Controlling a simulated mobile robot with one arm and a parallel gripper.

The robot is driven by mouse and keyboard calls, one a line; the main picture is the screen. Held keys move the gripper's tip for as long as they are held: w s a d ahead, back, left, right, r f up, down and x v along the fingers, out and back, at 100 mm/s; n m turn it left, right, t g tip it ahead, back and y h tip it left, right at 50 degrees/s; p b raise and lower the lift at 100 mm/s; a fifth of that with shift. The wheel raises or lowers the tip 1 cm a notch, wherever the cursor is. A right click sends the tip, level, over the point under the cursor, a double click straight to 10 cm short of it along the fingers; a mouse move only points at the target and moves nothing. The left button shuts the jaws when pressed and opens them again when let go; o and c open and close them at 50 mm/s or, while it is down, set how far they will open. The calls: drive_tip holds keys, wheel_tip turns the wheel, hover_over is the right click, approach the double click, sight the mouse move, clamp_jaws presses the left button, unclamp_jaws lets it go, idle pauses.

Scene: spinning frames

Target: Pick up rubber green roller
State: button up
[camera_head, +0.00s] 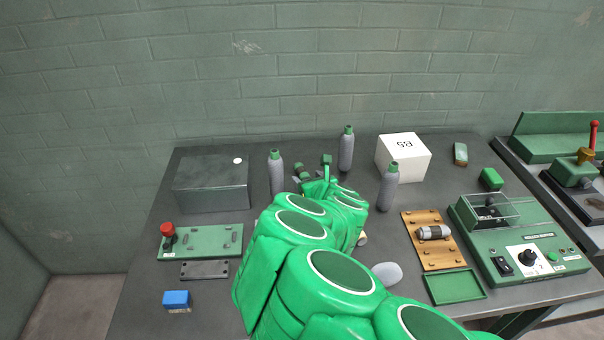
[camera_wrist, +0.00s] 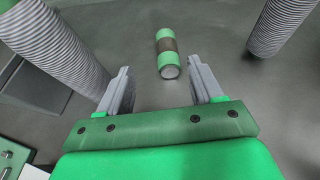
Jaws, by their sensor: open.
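The green roller (camera_wrist: 166,48) lies on the grey table, with green ends, a brown band round its middle and a pale end face towards me. In the wrist view it is ahead of my gripper (camera_wrist: 160,72), roughly in line with the gap between the two grey fingers. My gripper is open and empty. In the head view a small green and dark piece that looks like the roller (camera_head: 301,171) shows just beyond my green arm, which hides part of that area.
Grey ribbed bottles stand left (camera_head: 276,176), behind (camera_head: 346,150) and right (camera_head: 389,188) of my gripper. A metal box (camera_head: 211,185) is at left, a white box (camera_head: 404,157) at back right. A wooden board (camera_head: 434,240) and green device (camera_head: 520,240) are at right.

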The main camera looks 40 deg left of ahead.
sight(306, 176)
drive_tip(key=shift+x, duration=1.2)
drive_tip(key=shift+w+a+f, duration=0.75)
drive_tip(key=shift+w+f, duration=0.1)
drive_tip(key=shift+w, duration=0.15)
drive_tip(key=shift+x, duration=1.25)
drive_tip(key=c, duration=1.1)
drive_tip(key=shift+c, duration=0.2)
drive_tip(key=shift+r, duration=0.1)
